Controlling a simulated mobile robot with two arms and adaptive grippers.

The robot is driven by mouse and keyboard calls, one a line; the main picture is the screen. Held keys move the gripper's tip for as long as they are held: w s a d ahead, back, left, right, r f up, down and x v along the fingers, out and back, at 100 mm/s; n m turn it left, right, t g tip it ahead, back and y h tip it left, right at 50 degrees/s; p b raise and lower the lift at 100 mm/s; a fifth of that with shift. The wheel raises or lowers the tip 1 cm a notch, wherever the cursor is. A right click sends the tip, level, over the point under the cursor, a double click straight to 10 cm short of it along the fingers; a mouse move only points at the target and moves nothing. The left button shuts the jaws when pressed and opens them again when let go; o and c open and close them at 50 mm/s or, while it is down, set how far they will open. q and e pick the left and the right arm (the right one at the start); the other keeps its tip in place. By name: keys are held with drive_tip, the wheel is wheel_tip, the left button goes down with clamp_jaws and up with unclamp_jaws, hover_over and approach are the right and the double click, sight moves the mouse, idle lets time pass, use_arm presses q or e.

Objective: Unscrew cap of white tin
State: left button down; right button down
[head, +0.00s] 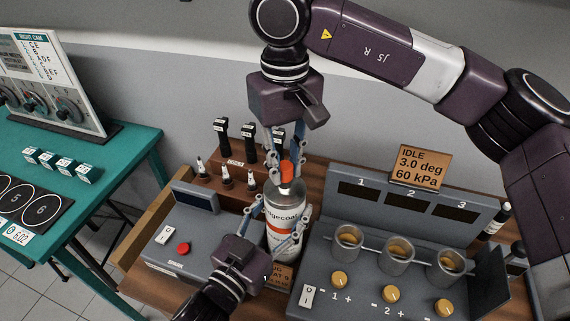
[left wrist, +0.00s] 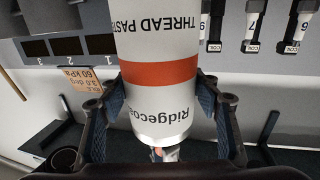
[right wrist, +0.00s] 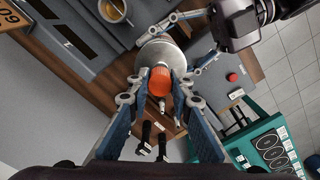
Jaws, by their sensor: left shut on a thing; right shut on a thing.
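The white tin (head: 282,221) stands upright with an orange band, a grey shoulder and an orange cap (head: 286,172) on top. My left gripper (head: 286,235) is shut around the tin's body from the front. In the left wrist view the tin (left wrist: 160,105) fills the space between the fingers and its label reads "Thread paste". My right gripper (head: 286,160) comes down from above, its fingers shut on the cap. In the right wrist view the cap (right wrist: 160,82) sits between the fingertips, over the tin's grey top (right wrist: 160,55). Whether cap and tin are threaded together cannot be told.
A grey box with a red button (head: 183,249) is left of the tin. A grey test unit with several cups (head: 396,257) is close on the right. A rack of black-handled tools (head: 222,140) stands behind. A teal table (head: 70,235) is at the left.

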sight(285, 165)
drive_tip(key=shift+r, duration=1.95)
use_arm(q)
drive_tip(key=c, duration=0.6)
unclamp_jaws()
drive_tip(key=shift+s, duration=0.1)
